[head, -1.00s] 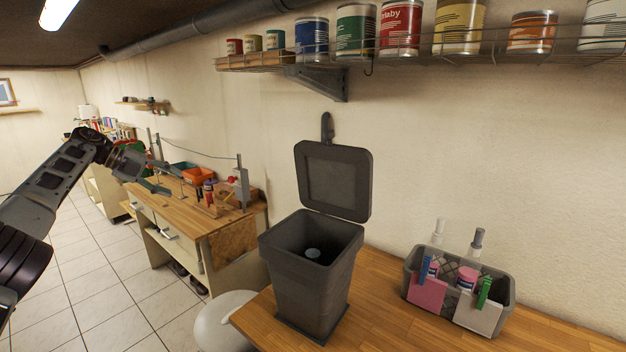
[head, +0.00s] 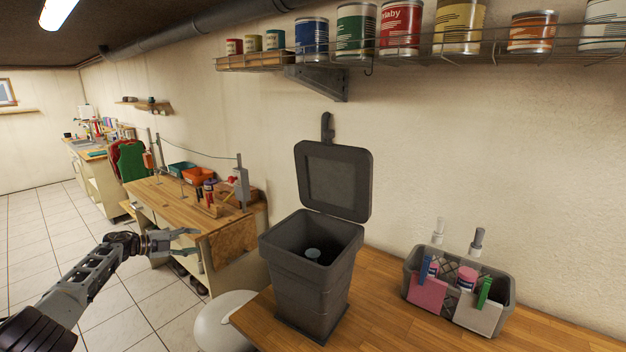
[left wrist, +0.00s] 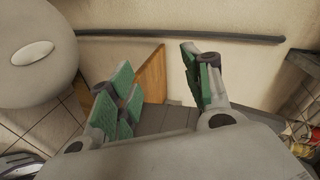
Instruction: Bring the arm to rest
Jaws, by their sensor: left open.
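My left arm comes in from the left in the head view. Its gripper (head: 190,246) is open and empty, low in front of the far wooden workbench's near end. In the left wrist view the two green-padded fingers (left wrist: 160,95) stand apart with nothing between them. My right gripper is not in view.
A dark bin (head: 308,275) with its lid (head: 333,181) raised stands on the near wooden counter (head: 385,315); a small round item lies inside. A grey caddy (head: 447,262) is to its right. A white rounded object (head: 225,318) is left of the counter. Paint cans line a wall shelf (head: 450,42).

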